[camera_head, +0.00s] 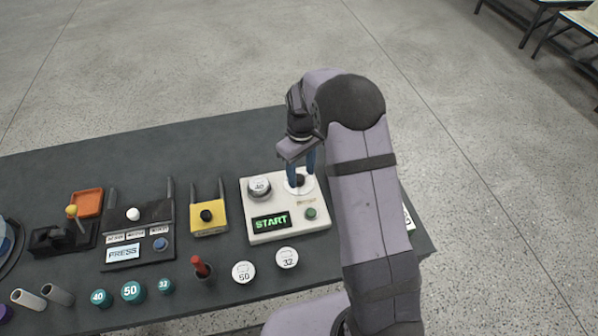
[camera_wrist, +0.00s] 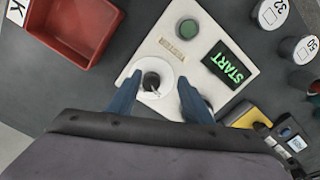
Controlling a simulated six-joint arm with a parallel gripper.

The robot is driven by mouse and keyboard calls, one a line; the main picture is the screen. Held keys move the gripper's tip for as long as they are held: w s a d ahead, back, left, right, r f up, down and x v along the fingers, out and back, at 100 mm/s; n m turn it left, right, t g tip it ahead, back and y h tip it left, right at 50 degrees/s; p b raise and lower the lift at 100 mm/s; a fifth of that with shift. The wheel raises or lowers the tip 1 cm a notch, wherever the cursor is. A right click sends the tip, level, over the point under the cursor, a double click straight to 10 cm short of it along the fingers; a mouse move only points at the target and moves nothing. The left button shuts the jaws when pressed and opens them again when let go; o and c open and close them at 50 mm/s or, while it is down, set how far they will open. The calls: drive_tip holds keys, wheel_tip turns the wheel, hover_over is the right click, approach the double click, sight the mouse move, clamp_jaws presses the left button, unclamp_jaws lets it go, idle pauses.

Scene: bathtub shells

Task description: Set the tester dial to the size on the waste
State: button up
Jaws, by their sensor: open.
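The tester (camera_head: 292,231) is a cream box on the dark table, with a lit display (camera_head: 271,221) reading START and a green button (camera_head: 311,213). Its dial (camera_head: 291,187) is a white disc with a dark knob; in the wrist view the dial (camera_wrist: 152,84) shows fully. A white-topped waste (camera_head: 259,184) marked 40 sits at the tester's back left. My gripper (camera_head: 302,172) is over the dial with its fingers pointing down. In the wrist view my open gripper (camera_wrist: 158,86) has one blue finger on each side of the knob. I cannot tell whether they touch it.
White-topped pieces marked 50 (camera_head: 243,271) and 32 (camera_head: 287,258) stand in front of the tester. A yellow block (camera_head: 208,218) and a press unit (camera_head: 139,234) stand to its left. A red tray (camera_wrist: 92,48) and a white card (camera_wrist: 18,10) show in the wrist view.

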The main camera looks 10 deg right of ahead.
sight(299, 178)
drive_tip(key=w+r+n, duration=0.3)
drive_tip(key=n, duration=0.1)
drive_tip(key=shift+w+r+t, duration=0.3)
drive_tip(key=shift+w+t, duration=0.05)
drive_tip(key=shift+t, duration=0.05)
drive_tip(key=shift+s+n, duration=0.35)
drive_tip(key=shift+n, duration=0.55)
drive_tip(key=shift+s+n, duration=0.2)
drive_tip(key=shift+n, duration=1.2)
drive_tip(key=shift+f, duration=0.15)
drive_tip(key=shift+f+p, duration=1.3)
drive_tip(key=shift+f, duration=2.25)
drive_tip(key=c, duration=1.1)
